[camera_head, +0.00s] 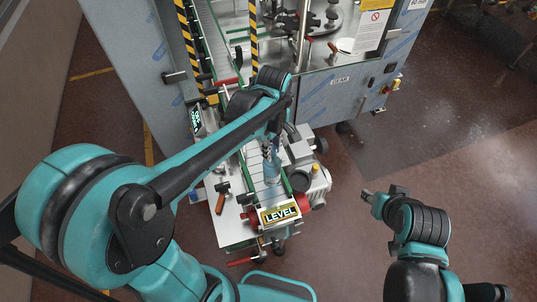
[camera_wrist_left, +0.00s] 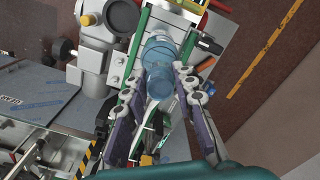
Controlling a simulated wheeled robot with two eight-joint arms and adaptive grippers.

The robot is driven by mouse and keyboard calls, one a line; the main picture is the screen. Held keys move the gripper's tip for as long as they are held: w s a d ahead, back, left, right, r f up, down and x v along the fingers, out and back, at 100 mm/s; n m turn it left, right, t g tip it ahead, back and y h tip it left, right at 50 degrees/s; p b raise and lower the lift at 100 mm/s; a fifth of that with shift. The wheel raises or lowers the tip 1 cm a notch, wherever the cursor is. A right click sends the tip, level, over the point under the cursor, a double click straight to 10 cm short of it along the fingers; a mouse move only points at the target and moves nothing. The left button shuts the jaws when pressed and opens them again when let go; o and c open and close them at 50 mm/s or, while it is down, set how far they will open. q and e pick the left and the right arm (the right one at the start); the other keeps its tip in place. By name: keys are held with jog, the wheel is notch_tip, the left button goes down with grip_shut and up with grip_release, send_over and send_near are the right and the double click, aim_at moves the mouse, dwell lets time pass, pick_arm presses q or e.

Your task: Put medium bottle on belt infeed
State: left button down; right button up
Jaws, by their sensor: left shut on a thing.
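The bottle (camera_head: 271,172) is translucent blue and stands about upright over the belt infeed (camera_head: 287,196), between its green side rails. My left gripper (camera_head: 268,147) reaches down from above and is shut on the bottle's upper part. In the left wrist view, both fingers of the gripper (camera_wrist_left: 162,90) sit either side of the bottle (camera_wrist_left: 158,62). I cannot tell whether the bottle's base touches the belt. My right gripper (camera_head: 370,196) is off to the right, over the floor, away from the machine; its finger opening is not clear.
A yellow LEVEL sign (camera_head: 280,213) is at the infeed's near end. A motor unit (camera_head: 308,178) sits close on the right, and an orange-handled lever (camera_head: 221,203) on the left. The steel machine cabinet (camera_head: 338,92) stands behind. The floor at right is open.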

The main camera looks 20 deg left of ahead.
aim_at(272, 166)
pick_arm(q)
jog(key=shift+w+a+f, duration=0.15)
jog(key=shift+a+f, duration=0.25)
jog(key=shift+a, duration=0.25)
notch_tip(272, 166, down, 3)
jog(key=shift+f, duration=0.2)
jog(key=shift+w+f, duration=0.1)
jog(key=shift+f, duration=0.25)
jog(key=shift+s+f, duration=0.1)
jog(key=shift+s, duration=0.1)
jog(key=c, duration=1.2)
grip_release()
jog(key=shift+w, duration=0.1)
